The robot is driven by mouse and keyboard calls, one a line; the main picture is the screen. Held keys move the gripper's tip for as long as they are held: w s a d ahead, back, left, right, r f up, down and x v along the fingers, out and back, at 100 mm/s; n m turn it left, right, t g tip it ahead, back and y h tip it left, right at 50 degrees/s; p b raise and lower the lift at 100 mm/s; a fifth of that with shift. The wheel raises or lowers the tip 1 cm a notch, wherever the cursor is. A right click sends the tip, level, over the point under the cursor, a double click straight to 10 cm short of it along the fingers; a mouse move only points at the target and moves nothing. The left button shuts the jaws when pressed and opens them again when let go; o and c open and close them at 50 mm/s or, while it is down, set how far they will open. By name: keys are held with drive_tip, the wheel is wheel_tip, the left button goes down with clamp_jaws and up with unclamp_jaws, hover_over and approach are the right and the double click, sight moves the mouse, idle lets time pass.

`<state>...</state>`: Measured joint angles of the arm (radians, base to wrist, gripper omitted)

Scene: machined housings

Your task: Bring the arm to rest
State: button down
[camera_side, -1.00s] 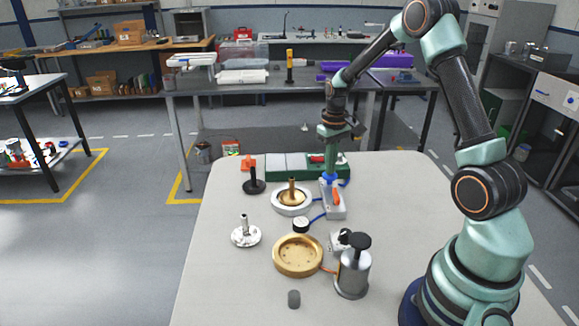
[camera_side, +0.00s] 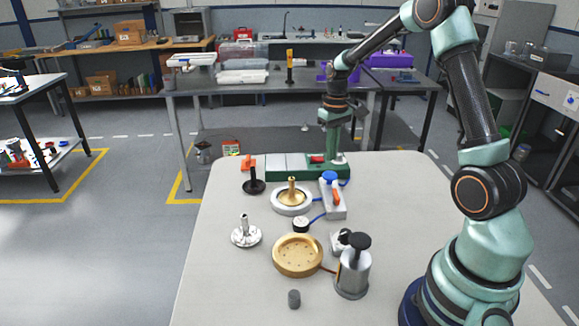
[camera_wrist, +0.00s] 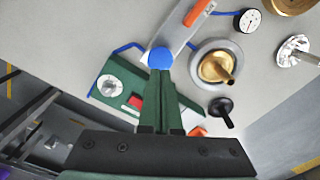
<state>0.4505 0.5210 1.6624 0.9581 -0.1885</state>
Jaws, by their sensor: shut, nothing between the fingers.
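My gripper (camera_side: 337,158) is at the far edge of the table in the side view, pointing down. It hangs at the right end of a green-based box with white and red parts (camera_side: 290,166); I cannot tell if they touch. In the wrist view my gripper (camera_wrist: 160,75) shows its green fingers together, with nothing between them. Its tips appear close to a round blue knob (camera_wrist: 160,57) on a grey block with an orange lever. In the side view the blue knob (camera_side: 329,177) sits in front of the fingers.
A brass part in a pale ring (camera_side: 291,198), a black knobbed part (camera_side: 253,185), a small gauge (camera_side: 301,224), a silver flanged part (camera_side: 246,234), a brass dish (camera_side: 297,256) and a metal cylinder (camera_side: 353,272) stand on the table. The table (camera_side: 420,190) is clear at right.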

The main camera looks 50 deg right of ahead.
drive_tip(key=s+a+r+n+t, duration=0.1)
drive_tip(key=s+a+r+t, duration=0.2)
drive_tip(key=a+r, duration=0.75)
drive_tip(key=s+a+r+n+t, duration=0.2)
drive_tip(key=s+a+r, duration=0.1)
drive_tip(key=s+a, duration=0.6)
drive_tip(key=shift+r+t, duration=0.3)
drive_tip(key=shift+r, duration=0.05)
idle(0.8)
